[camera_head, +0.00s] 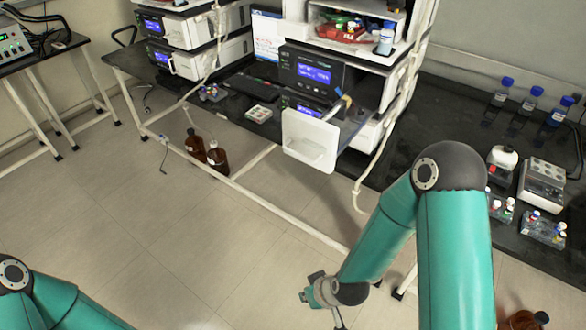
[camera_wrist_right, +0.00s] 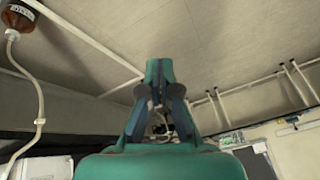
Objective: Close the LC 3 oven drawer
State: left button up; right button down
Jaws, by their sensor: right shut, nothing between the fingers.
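A white drawer (camera_head: 310,139) is pulled out of the dark-fronted instrument stack in the middle of the head view, its flat front with a handle lip facing the aisle. I cannot read an LC 3 label. My right gripper (camera_head: 319,294) is low over the floor, below and apart from the drawer. In the right wrist view its fingers (camera_wrist_right: 158,76) are shut with nothing between them. The drawer is not clearly seen there. My left arm shows only at the lower left corner, and its gripper is out of view.
A black bench (camera_head: 440,115) on the right carries blue-capped bottles (camera_head: 530,100) and small devices. Another instrument stack (camera_head: 187,45) stands at the back left. Brown bottles (camera_head: 217,157) stand on the floor beside a white frame rail (camera_head: 260,205). A white tube (camera_head: 388,130) hangs right of the drawer.

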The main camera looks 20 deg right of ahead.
jog(key=w+r+n+t+h+b, duration=0.1)
jog(key=w+r+n+t+b, duration=0.2)
jog(key=w+r+n+t, duration=0.4)
jog(key=w+r+n+t+h+b, duration=0.2)
jog(key=r+n+t+b, duration=0.1)
jog(key=r, duration=0.7)
jog(key=w+r+n+t+h+b, duration=0.2)
jog(key=r+n+b, duration=0.1)
jog(key=r, duration=0.6)
jog(key=d+p+x, duration=0.1)
jog(key=d+x, duration=0.1)
jog(key=x, duration=1.1)
jog(key=shift+s+d, duration=0.2)
jog(key=shift+d, duration=0.1)
jog(key=shift+r, duration=0.15)
